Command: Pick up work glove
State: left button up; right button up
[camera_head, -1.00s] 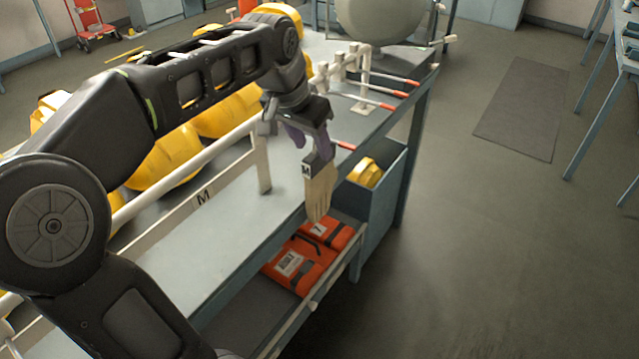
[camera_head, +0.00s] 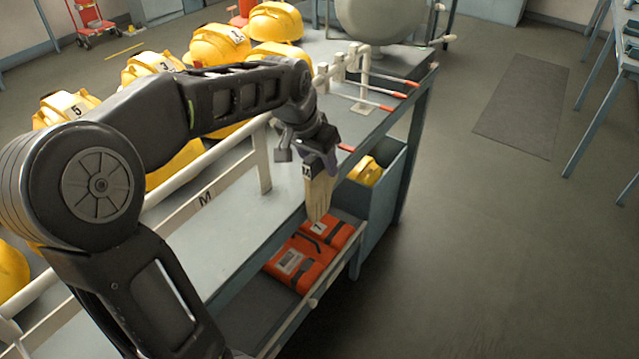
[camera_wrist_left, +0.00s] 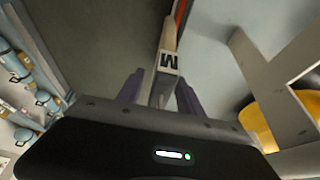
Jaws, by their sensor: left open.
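The work glove (camera_head: 319,196) is tan with a dark cuff that bears a white label marked M. It hangs upright at the bench's front edge, fingers down. My left gripper (camera_head: 318,158) is above it, pointing down at the cuff. In the left wrist view, the purple-grey fingers of my left gripper (camera_wrist_left: 160,92) are spread, with the glove's labelled cuff (camera_wrist_left: 168,62) between them; I cannot tell whether they touch it. What the glove hangs from is hidden. My right gripper is not in view.
The bench (camera_head: 235,225) has a white rail (camera_head: 205,200) marked M and several yellow helmets (camera_head: 220,42) behind it. Orange packs (camera_head: 300,262) lie on the shelf below. A blue-grey bin (camera_head: 385,205) with yellow items stands beside the glove.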

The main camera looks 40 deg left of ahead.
pick_arm(q)
jog(key=shift+c, duration=0.4)
grip_shut()
dwell(0.4)
dwell(1.0)
